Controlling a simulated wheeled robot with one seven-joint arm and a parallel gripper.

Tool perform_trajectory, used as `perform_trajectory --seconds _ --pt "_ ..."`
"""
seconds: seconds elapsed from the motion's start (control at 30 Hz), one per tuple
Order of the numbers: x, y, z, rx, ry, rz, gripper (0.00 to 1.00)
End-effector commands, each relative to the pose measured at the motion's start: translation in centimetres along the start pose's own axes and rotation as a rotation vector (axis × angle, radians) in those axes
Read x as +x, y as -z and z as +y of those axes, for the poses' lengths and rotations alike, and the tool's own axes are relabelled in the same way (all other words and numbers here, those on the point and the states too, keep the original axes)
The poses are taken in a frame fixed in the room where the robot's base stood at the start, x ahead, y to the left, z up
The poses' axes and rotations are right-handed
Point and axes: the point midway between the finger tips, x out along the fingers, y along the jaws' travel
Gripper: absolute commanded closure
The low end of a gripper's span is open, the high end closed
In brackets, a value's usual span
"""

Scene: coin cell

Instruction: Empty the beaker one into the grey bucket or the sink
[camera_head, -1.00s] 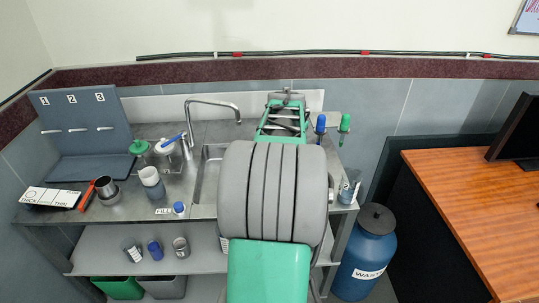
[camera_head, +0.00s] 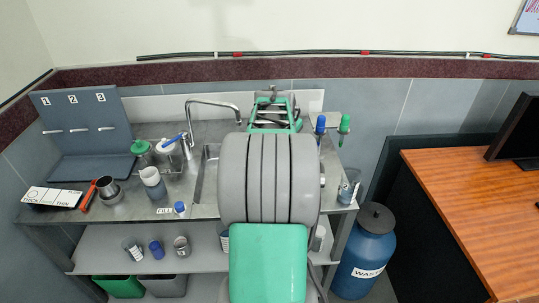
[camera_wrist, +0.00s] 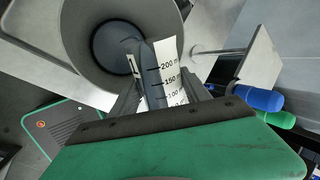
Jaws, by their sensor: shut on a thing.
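My gripper (camera_wrist: 160,96) is shut on beaker one (camera_wrist: 170,62), seen close up in the wrist view. The beaker is grey, with a "1" mark and a white scale strip between the fingers. Its wide round mouth faces the camera, and a dark bluish round area shows inside; I cannot tell how much liquid that is. In the head view my green gripper (camera_head: 274,112) is over the back of the bench, right of the sink (camera_head: 207,168). My arm hides the beaker and part of the sink there. The grey bucket (camera_head: 166,288) stands low under the shelf.
A tap (camera_head: 215,103) arches over the sink. Blue-handled (camera_head: 320,122) and green-handled (camera_head: 344,122) tools stand right of the gripper. A lidded blue waste drum (camera_head: 365,262) stands right of the bench. Bottles and cups crowd the bench's left side.

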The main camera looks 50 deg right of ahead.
Motion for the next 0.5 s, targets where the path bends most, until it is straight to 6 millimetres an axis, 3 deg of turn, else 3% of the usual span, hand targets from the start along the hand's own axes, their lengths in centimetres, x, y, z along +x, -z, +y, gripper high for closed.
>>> perform_trajectory --seconds 0.5 --pt "0.13 -0.21 0.13 -0.022 -0.001 0.043 0.89"
